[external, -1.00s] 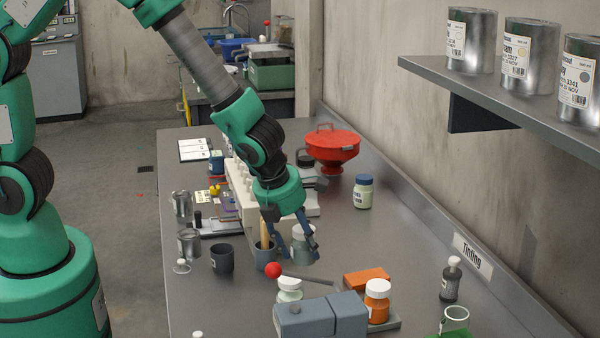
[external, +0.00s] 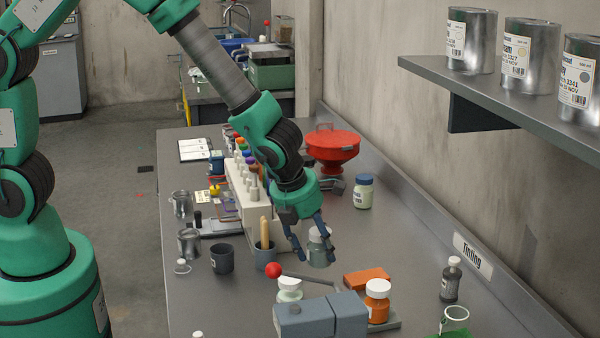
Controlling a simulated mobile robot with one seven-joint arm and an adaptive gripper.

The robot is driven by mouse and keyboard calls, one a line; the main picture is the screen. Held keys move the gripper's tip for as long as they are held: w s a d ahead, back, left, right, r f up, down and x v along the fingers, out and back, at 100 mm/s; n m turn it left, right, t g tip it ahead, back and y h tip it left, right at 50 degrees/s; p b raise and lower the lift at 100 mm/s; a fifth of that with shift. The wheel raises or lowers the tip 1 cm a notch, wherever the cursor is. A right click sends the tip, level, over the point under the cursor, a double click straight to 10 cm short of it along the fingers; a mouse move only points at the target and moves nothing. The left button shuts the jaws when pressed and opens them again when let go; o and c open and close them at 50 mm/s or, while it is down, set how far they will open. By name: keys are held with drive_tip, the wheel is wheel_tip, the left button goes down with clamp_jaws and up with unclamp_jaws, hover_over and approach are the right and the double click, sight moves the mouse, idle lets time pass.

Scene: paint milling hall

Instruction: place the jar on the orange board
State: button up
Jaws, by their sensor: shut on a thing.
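My gripper (external: 314,257) points down over the middle of the bench and is shut on a jar. The jar (external: 318,249) is grey-green with a white lid. It is upright between the fingers, which partly hide it. I cannot tell clearly how far it is above the bench. The orange board (external: 366,277) is a small flat orange piece to the right of and nearer the camera than the jar. Its near right part is hidden by an orange jar with a white lid (external: 377,299).
A grey device (external: 320,317) with a red-knobbed lever (external: 273,270) stands in front, a white-lidded jar (external: 289,290) behind it. A cup with a wooden handle (external: 265,255) is left of my gripper. A red funnel (external: 332,145) and blue-lidded jar (external: 363,191) stand farther back.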

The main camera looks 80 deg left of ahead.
drive_tip(key=w, duration=0.7)
drive_tip(key=w+f+b, duration=0.1)
drive_tip(key=w, duration=0.3)
drive_tip(key=shift+w+d, duration=0.25)
drive_tip(key=shift+d, duration=0.15)
drive_tip(key=shift+f, duration=0.15)
drive_tip(key=shift+f+b, duration=0.8)
drive_tip(key=shift+f, duration=0.85)
drive_tip(key=o, duration=1.3)
drive_tip(key=shift+f, duration=0.1)
drive_tip(key=p+v, duration=0.3)
drive_tip(key=v, duration=0.9)
